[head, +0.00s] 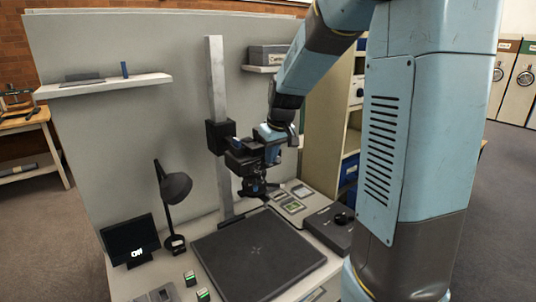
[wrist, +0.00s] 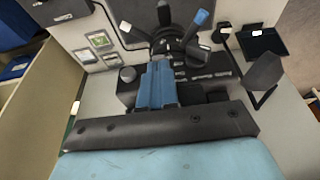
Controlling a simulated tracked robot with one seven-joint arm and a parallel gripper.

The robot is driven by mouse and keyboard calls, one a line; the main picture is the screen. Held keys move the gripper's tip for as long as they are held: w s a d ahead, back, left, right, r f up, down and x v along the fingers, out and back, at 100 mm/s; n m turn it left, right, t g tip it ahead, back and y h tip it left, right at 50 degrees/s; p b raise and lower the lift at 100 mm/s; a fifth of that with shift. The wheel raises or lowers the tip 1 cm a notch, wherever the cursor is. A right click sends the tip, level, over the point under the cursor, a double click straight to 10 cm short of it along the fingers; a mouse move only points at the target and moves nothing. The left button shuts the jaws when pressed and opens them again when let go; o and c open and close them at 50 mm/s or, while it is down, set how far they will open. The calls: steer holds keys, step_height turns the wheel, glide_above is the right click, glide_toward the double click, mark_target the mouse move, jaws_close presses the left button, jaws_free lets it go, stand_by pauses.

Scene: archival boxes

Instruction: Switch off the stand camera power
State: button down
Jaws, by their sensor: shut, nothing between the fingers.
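The copy stand has a grey upright column (head: 216,80) and a dark flat baseboard (head: 257,256). A black block (head: 220,136) sits on the column, and my arm covers the area to its right. My gripper (head: 257,189) is shut and empty, beside the column above the baseboard's back edge. A black housing with a round knob (wrist: 127,74) and small pale marks shows close by in the wrist view. I cannot tell whether it is the stand camera. The camera's power switch cannot be made out, nor its state.
A small monitor (head: 130,240) with a lit mark and a black desk lamp (head: 176,187) stand at left. Two small green-topped items (head: 190,278) (head: 203,294) lie at the front. Framed cards (head: 292,205) and a dark box with a knob (head: 331,231) are at right.

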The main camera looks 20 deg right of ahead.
steer(key=shift+s+d+f+t, duration=0.2)
steer(key=shift+s+f+t, duration=0.3)
steer(key=shift+s+f, duration=0.15)
steer(key=shift+w+a+r, duration=0.1)
steer(key=shift+w, duration=0.1)
steer(key=shift+w+a+r, duration=0.15)
steer(key=shift+w+r, duration=0.1)
steer(key=shift+w, duration=0.25)
steer(key=s+d+r, duration=0.2)
steer(key=s+r, duration=0.4)
steer(key=s, duration=0.1)
steer(key=shift+d+r, duration=0.2)
steer(key=shift+r, duration=0.1)
steer(key=shift+s, duration=0.1)
stand_by(0.5)
